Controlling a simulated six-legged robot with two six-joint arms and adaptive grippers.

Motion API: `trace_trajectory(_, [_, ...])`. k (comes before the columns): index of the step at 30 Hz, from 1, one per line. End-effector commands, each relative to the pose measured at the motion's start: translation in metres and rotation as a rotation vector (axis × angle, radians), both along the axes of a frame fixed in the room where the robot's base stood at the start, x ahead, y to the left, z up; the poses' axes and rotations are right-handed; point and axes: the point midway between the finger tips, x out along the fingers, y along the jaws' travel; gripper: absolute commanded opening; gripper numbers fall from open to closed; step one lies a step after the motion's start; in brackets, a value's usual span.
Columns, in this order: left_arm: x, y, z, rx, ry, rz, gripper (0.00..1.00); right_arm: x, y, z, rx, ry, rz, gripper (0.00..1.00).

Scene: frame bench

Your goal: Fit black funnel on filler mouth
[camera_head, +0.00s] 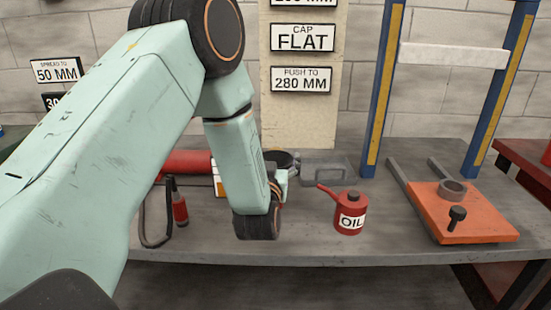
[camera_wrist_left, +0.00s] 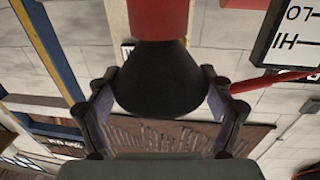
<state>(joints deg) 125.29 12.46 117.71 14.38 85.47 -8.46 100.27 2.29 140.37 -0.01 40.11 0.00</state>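The black funnel (camera_wrist_left: 160,85) sits between the finger pads of my left gripper (camera_wrist_left: 162,92) in the left wrist view. The pads press close on both sides of it, and it appears held. Its narrow end meets or passes behind a red cylinder (camera_wrist_left: 158,18); I cannot tell whether it is seated. In the head view my left gripper (camera_head: 290,168) is partly hidden behind my wrist, with a dark shape there that looks like the funnel (camera_head: 284,158). A red horizontal cylinder (camera_head: 188,162) lies on the bench behind my arm. The filler mouth is not clearly visible. My right gripper is out of view.
A red oil can (camera_head: 349,214) stands right of my wrist on the grey bench (camera_head: 300,235). An orange plate (camera_head: 470,215) with a ring and black knob lies at the right, by a blue and yellow frame (camera_head: 381,90). The bench front between is clear.

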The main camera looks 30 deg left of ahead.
Motion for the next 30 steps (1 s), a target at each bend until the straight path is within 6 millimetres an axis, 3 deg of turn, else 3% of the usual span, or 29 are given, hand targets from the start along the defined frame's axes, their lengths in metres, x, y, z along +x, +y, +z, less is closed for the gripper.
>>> trace_trajectory(7, [0.000, 0.000, 0.000, 0.000, -0.001, 0.000, 1.00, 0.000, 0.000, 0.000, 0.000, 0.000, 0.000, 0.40])
trace_trajectory(19, [-0.003, -0.002, 0.000, 0.000, 0.002, -0.001, 1.00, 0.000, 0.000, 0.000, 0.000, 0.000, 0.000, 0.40])
trace_trajectory(23, [-0.017, -0.009, -0.001, 0.000, 0.004, -0.002, 1.00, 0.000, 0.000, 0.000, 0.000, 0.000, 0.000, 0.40])
trace_trajectory(30, [-0.062, -0.030, -0.001, 0.004, 0.005, -0.004, 1.00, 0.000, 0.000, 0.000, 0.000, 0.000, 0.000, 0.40])
